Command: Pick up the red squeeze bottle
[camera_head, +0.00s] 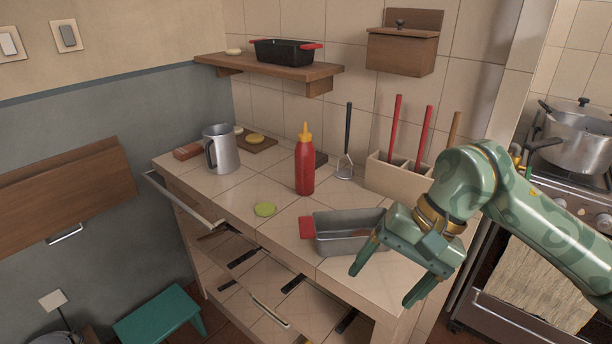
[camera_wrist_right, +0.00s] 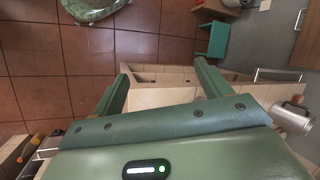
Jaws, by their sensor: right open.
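The red squeeze bottle (camera_head: 305,165) with a yellow nozzle stands upright on the tiled counter (camera_head: 235,193) in the head view. My right gripper (camera_head: 385,285) is open and empty, at the counter's front right, in front of the metal loaf pan (camera_head: 345,240). It is to the right of the bottle and nearer to me, well apart from it. In the right wrist view the spread fingers of the gripper (camera_wrist_right: 160,88) have nothing between them that they hold. I cannot make out the bottle in that view. My left gripper is not in view.
A metal jug (camera_head: 222,150) stands left of the bottle, and a green slice (camera_head: 265,209) lies in front of it. A utensil box (camera_head: 395,178) is at the right. A shelf (camera_head: 270,68) hangs above. Drawers (camera_head: 245,270) stand open below. A teal stool (camera_head: 158,318) is on the floor.

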